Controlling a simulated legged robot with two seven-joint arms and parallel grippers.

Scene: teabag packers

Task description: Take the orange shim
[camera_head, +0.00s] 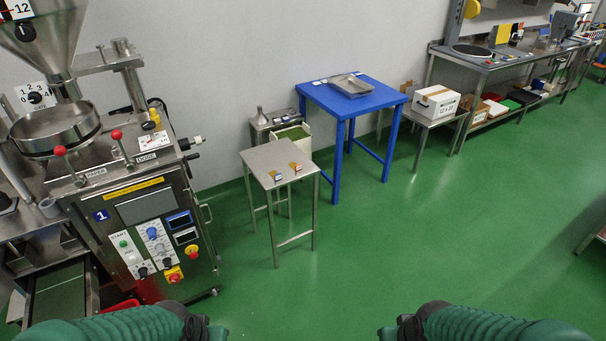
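Two small orange-brown pieces lie on the small steel table (268,155) in the middle of the view. The left piece (275,175) and the right piece (295,166) each have a small pale and dark label-like part at the near end. They are too small to tell which, if either, is the orange shim. My two green-sleeved arms show at the bottom edge, with dark joints at their inner ends, far from that table. The fingers of both grippers are not in view.
A large steel packing machine (150,205) stands at the left. Behind the small table is a cream bin (292,137) with green contents. A blue table (355,100) holds a metal tray (349,85). A white box (436,102) stands further right. The green floor is clear in front.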

